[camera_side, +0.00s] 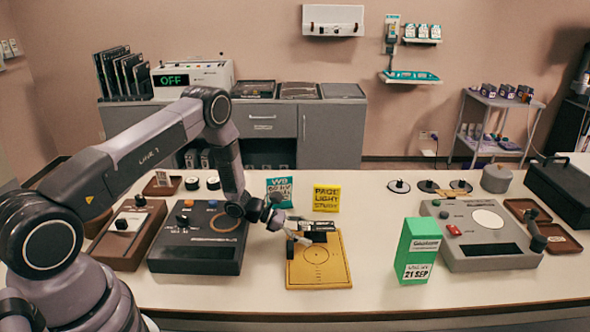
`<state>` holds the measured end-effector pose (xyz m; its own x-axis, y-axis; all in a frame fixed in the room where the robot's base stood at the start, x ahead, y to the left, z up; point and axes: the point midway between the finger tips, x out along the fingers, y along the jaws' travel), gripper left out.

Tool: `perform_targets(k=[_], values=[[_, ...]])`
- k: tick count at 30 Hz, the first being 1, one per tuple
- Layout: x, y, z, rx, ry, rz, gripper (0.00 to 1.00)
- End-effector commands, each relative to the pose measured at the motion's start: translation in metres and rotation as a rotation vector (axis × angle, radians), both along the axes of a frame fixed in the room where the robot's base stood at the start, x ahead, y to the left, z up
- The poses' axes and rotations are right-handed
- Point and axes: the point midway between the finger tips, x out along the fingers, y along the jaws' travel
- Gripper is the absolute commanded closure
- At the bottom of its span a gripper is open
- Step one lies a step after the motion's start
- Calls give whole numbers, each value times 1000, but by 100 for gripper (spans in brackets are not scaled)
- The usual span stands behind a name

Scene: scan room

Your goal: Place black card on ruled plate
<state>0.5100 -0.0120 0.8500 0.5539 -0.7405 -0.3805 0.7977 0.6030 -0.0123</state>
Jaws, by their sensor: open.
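A yellow plate (319,272) with a ruled circle and fine lines lies flat at the middle of the table; I take it for the ruled plate. A small dark piece with a pale label (318,236) is at the plate's back edge, beside my gripper; it looks like the black card, but it is too small to be sure. My gripper (298,238) is open, low over the plate's back left part. I cannot tell whether its fingers touch the dark piece or whether that piece rests on the plate.
A black console (200,255) stands left of the plate. A green box (416,245) and a grey console (470,256) stand to the right. A yellow sign (326,198) and a teal sign (279,190) stand behind. The table's front strip is clear.

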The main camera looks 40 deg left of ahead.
Motion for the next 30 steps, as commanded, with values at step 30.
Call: perform_targets(k=[30], values=[[-66, 84, 63, 22, -20, -39, 30]])
